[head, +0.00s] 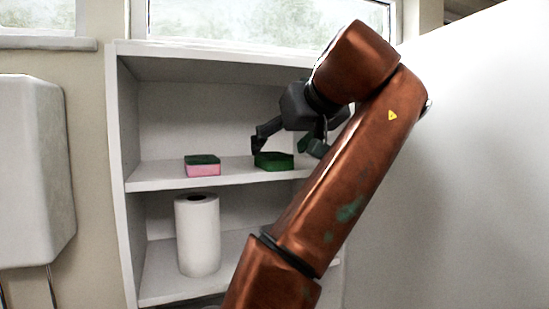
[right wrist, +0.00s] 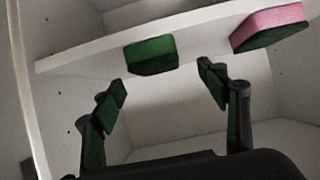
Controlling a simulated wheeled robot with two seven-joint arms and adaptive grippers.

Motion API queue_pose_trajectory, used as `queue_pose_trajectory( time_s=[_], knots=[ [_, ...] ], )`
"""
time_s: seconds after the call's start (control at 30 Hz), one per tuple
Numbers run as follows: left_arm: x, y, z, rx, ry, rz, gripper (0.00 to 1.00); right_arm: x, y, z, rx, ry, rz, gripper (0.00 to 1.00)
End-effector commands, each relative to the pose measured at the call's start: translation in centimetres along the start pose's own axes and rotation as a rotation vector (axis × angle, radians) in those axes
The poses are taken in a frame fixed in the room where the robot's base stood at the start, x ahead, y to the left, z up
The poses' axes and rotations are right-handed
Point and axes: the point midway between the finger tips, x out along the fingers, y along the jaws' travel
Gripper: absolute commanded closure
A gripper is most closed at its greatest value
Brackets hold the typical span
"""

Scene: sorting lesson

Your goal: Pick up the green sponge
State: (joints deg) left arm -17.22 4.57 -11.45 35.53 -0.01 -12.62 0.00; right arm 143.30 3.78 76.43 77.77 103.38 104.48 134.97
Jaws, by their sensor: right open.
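The green sponge (head: 274,161) lies flat on the upper shelf of a white shelf unit, near the shelf's front edge. It also shows in the right wrist view (right wrist: 152,55), beyond my fingertips and roughly between them. My right gripper (head: 287,150) is open and empty, with one finger on each side of the sponge in the head view. In the right wrist view the gripper (right wrist: 162,78) shows a gap between its fingertips and the sponge. I see no contact. My left gripper is not in view.
A pink sponge with a dark green top (head: 202,170) lies to the left on the same shelf (head: 150,178). A white paper roll (head: 198,235) stands on the shelf below. A white wall unit (head: 35,170) hangs at the far left. The upper shelf between the sponges is clear.

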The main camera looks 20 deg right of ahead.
Motion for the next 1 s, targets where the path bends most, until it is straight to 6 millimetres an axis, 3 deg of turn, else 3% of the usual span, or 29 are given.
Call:
queue_pose_trajectory(
  time_s=[0.53,0.77,1.0],
  knots=[
    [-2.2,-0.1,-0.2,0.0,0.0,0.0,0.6,6.1,0.4,-0.2,-0.003,-0.001,0.006,0.33],
    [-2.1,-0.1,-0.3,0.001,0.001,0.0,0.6,6.5,0.5,-0.1,-0.004,0.0,0.006,0.33],
    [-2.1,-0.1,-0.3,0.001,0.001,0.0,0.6,6.5,0.5,-0.1,-0.004,0.0,0.006,0.48]
  ],
)
